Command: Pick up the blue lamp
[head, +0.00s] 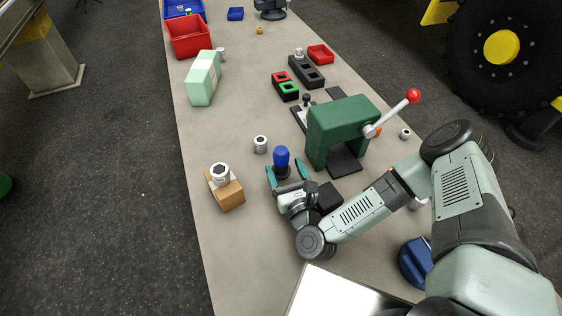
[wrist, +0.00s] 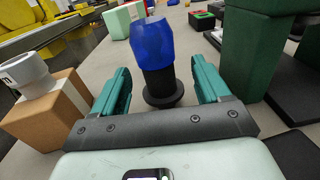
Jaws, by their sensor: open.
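The blue lamp (head: 282,158) stands upright on the grey table, just left of the green press. It has a blue cap on a black stem with a round black base, clear in the wrist view (wrist: 154,45). My gripper (head: 288,177) is open, with one teal finger on each side of the lamp. In the wrist view the lamp stands between and slightly beyond the fingers (wrist: 160,92), with gaps on both sides. The fingers do not appear to touch it.
A green press (head: 335,130) with a red-knobbed lever stands close on the right. A cardboard box (head: 226,194) with a white cylinder on top (head: 220,173) stands to the left. Another white cylinder (head: 260,144) stands behind. The table's left front area is clear.

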